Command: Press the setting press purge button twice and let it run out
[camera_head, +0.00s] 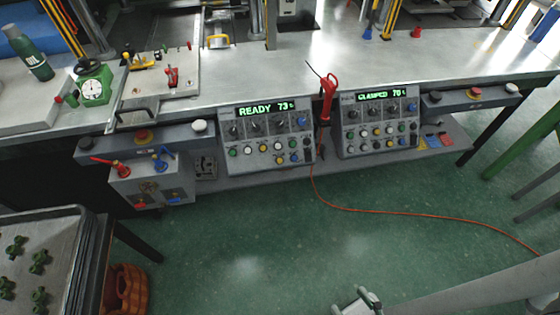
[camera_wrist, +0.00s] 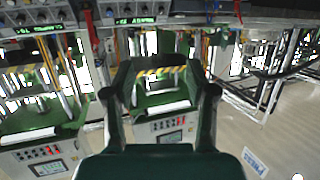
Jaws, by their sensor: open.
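Two grey control panels hang on the front edge of the steel bench in the head view. The left panel (camera_head: 266,135) shows READY 73 in green. The right panel (camera_head: 379,124) shows CLAMPED 70. Both carry dark knobs and rows of coloured buttons. Their small labels are unreadable, so I cannot tell which button is the purge button. Both panels show upside down along the top of the wrist view. My gripper (camera_wrist: 160,92) is open and empty in the wrist view. It also shows at the bottom edge of the head view (camera_head: 358,302), well apart from the panels.
A red tool (camera_head: 326,98) hangs between the panels, with an orange cable (camera_head: 430,213) crossing the green floor. A grey box with red and blue levers (camera_head: 152,182) is at left. A tray of green parts (camera_head: 62,230) stands at lower left. Floor before the panels is clear.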

